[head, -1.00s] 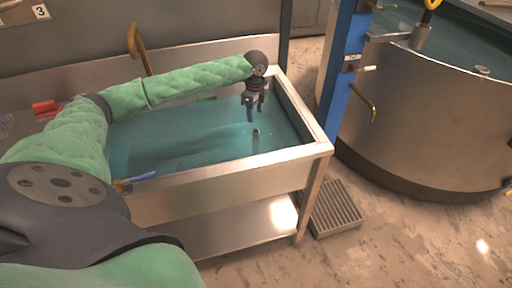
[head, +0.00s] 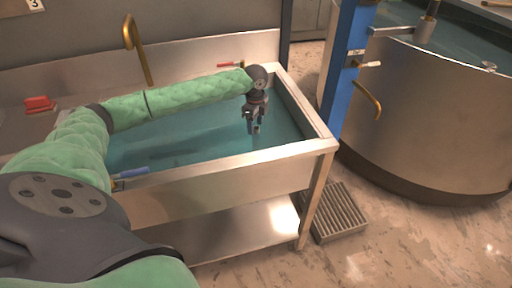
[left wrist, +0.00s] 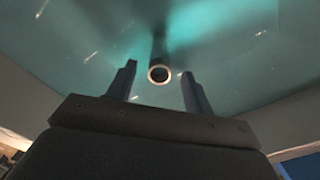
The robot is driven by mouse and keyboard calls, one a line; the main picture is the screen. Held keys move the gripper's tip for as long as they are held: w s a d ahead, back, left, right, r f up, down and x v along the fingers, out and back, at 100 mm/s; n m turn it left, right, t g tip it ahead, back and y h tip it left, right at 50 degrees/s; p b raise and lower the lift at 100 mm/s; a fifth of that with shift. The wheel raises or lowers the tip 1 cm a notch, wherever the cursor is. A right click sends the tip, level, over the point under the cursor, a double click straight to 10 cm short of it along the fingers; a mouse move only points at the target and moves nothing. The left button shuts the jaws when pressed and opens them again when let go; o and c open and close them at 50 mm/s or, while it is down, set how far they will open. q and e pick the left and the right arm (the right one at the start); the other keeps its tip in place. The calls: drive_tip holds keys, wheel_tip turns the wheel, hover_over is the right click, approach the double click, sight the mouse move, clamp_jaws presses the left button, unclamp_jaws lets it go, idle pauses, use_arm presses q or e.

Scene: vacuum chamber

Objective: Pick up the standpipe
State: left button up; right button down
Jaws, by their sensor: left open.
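The standpipe (left wrist: 158,56) is a dark upright tube with a pale ring at its open top end. It stands in the water-filled sink (head: 230,190). My left gripper (head: 254,131) points down over the right part of the sink, at the pipe's top. In the left wrist view the fingers of my left gripper (left wrist: 158,71) are spread apart, with the pipe's end showing between them and a gap on each side. In the head view the fingers mostly hide the pipe. My right gripper is not in view.
A blue post (head: 343,75) and a large round tank (head: 430,125) stand to the right. A floor grate (head: 338,212) lies beside the sink.

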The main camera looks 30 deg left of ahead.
sight(256, 136)
use_arm(q)
wheel_tip(256, 136, down, 2)
drive_tip(key=shift+d+f+p, duration=0.1)
drive_tip(key=shift+f+p, duration=0.05)
drive_tip(key=shift+p, duration=0.25)
drive_tip(key=shift+f+p, duration=0.5)
drive_tip(key=shift+f, duration=1.6)
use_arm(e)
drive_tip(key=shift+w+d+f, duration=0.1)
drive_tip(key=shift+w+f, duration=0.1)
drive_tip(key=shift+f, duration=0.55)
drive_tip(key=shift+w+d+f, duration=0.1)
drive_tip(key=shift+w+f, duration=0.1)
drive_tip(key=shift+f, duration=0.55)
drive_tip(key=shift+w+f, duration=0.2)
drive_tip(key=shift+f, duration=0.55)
use_arm(q)
clamp_jaws()
